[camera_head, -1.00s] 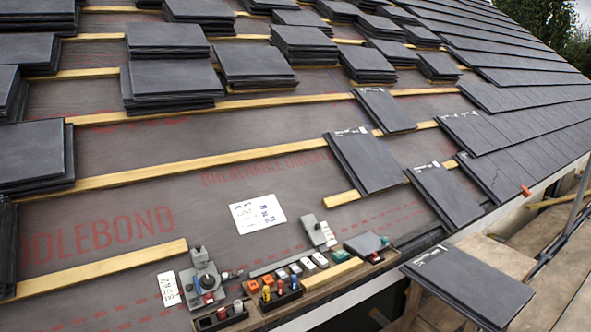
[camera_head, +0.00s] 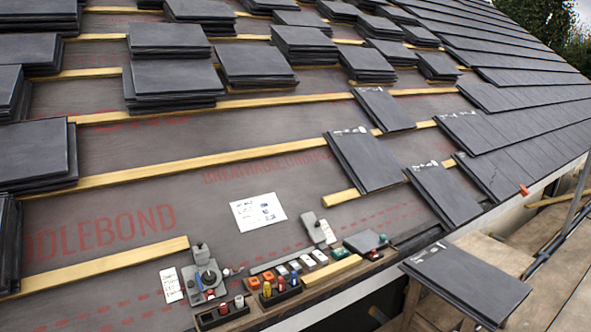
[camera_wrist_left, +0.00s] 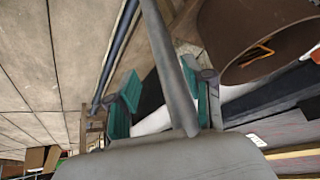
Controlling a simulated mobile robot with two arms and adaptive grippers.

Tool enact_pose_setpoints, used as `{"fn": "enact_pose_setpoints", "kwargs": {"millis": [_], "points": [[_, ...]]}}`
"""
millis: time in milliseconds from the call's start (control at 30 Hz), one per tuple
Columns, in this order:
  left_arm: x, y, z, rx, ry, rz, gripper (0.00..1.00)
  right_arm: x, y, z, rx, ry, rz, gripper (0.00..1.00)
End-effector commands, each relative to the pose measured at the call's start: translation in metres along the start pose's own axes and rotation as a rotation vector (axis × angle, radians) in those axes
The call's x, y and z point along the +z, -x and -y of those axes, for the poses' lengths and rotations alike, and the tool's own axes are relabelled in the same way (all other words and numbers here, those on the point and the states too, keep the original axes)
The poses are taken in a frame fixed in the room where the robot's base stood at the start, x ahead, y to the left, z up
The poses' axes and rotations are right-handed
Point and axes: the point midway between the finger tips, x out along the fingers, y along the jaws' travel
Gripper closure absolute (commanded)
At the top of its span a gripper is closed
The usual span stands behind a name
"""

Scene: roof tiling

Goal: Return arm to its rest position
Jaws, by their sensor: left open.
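My left gripper (camera_wrist_left: 165,105) shows in the left wrist view with its two green-padded fingers apart. Nothing is between the pads; a grey pole (camera_wrist_left: 170,65) crosses the view there, and I cannot tell how far off it is. Neither of my arms shows in the head view. There, stacks of dark slates (camera_head: 172,80) stand on the battens at the upper left and middle. Loose slates (camera_head: 364,160) lie on the battens right of centre. My right gripper is in neither view.
A tool strip (camera_head: 300,275) with small coloured items lies along the roof's lower edge, beside a grey device (camera_head: 203,280). A white paper sheet (camera_head: 258,212) lies on the membrane. A slate stack (camera_head: 467,283) sits by the scaffold at the lower right. Bare membrane (camera_head: 110,225) is free at the left.

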Motion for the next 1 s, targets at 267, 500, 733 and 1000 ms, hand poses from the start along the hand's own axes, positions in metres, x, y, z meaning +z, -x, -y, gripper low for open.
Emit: {"fn": "enact_pose_setpoints", "kwargs": {"millis": [267, 500, 733, 1000], "points": [[0.070, -0.014, -0.084, 0.040, 0.041, 0.300, 0.49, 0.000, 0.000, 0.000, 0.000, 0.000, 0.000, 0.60], [0.107, -0.008, -0.096, 0.042, 0.034, 0.380, 0.49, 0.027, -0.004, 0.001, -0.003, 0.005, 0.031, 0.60], [0.158, 0.010, -0.100, 0.050, 0.026, 0.417, 0.49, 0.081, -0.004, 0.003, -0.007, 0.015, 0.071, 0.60], [0.226, 0.056, -0.101, 0.056, 0.014, 0.459, 0.49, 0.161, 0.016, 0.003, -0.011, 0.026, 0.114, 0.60]]}}
